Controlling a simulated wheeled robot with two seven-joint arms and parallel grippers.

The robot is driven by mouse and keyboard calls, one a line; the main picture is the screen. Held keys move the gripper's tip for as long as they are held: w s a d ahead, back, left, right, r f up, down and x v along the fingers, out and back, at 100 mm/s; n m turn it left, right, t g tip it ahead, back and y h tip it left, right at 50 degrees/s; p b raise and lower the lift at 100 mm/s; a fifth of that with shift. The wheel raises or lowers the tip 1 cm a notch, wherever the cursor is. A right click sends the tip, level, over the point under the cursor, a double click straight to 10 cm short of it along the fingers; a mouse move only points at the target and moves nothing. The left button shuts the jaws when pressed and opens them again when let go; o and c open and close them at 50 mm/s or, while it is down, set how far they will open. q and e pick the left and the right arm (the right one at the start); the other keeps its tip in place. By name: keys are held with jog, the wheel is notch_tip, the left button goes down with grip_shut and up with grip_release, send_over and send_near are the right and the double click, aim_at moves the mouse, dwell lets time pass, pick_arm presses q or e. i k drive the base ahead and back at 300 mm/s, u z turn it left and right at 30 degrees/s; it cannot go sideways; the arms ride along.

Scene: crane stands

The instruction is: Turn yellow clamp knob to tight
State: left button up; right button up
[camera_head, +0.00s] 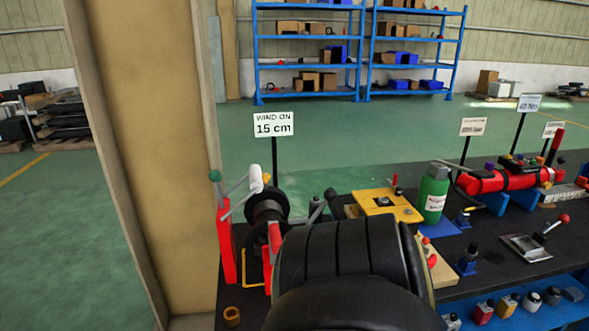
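A yellow plate (404,212) lies on the workbench, right of centre. A small dark-and-yellow knob (383,201) sits on top of it; I cannot tell whether this is the clamp knob or how tight it is. A small red-topped lever (395,184) stands at the plate's back edge. A large black ribbed arm link of mine fills the lower middle and hides the bench in front of the plate. Neither of my grippers can be made out in this view.
A winch-like drum (268,206) with a white-handled crank stands left of the plate, by a "WIND ON 15 cm" sign (273,124). A green bottle (433,193) stands close right of the plate. A red cylinder unit (497,180) lies farther right. A tan post (150,120) rises at left.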

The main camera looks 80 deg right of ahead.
aim_at(266, 175)
jog(key=z, duration=1.85)
